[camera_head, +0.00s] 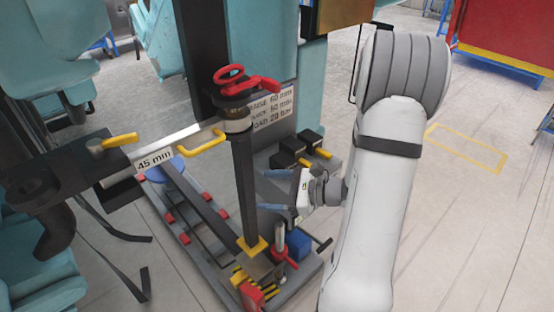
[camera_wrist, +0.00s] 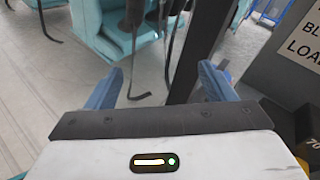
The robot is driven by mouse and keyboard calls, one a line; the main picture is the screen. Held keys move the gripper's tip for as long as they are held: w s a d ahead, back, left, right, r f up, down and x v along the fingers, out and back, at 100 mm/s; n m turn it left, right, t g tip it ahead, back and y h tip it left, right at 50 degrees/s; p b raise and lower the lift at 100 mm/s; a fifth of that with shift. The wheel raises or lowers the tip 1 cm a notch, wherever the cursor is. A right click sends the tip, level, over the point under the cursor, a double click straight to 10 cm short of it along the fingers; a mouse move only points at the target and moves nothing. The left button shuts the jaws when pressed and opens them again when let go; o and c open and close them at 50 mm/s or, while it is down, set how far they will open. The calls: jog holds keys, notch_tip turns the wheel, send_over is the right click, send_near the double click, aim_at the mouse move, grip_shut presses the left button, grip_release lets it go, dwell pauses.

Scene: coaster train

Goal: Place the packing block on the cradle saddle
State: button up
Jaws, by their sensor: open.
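Black blocks with yellow handles (camera_head: 284,160), which look like packing blocks, sit on a grey ledge beside the dark post. One dark block edge marked "70" (camera_wrist: 312,150) shows at the right edge of the wrist view. My gripper (camera_head: 264,190) is open with blue fingers, low beside the post and just below those blocks. In the wrist view my gripper (camera_wrist: 160,88) has nothing between its fingers. A round collar (camera_head: 236,120) with a red handle tops the post; I cannot tell whether it is the cradle saddle.
A sign (camera_head: 272,105) stands behind the post. A grey base frame (camera_head: 200,225) with red pads lies on the floor, with a blue block (camera_head: 298,243) on it. A dark bracket (camera_head: 70,165) and a "45 mm" bar (camera_head: 155,160) reach in from the left.

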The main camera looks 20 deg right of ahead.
jog(key=w+d+f+m+t+h, duration=0.1)
jog(key=d+f+m+t+h, duration=0.3)
jog(key=d, duration=0.3)
jog(key=w+d+f+m+t+h, duration=0.2)
jog(key=d+m+t+h, duration=0.15)
jog(key=d+m, duration=0.3)
jog(key=shift+n+t+y, duration=0.25)
jog(key=shift+n+y, duration=0.1)
jog(key=x, duration=0.7)
jog(key=shift+w+d+r, duration=0.25)
jog(key=shift+d+r, duration=0.05)
jog(key=shift+r, duration=0.1)
jog(key=shift+c, duration=0.3)
grip_shut()
notch_tip(320, 180, up, 10)
jog(key=p, duration=0.2)
notch_tip(320, 180, up, 12)
jog(key=p, duration=1.1)
send_over(292, 165)
jog(key=s, duration=0.2)
jog(key=shift+w+d+f, duration=0.2)
jog(key=shift+f, duration=0.05)
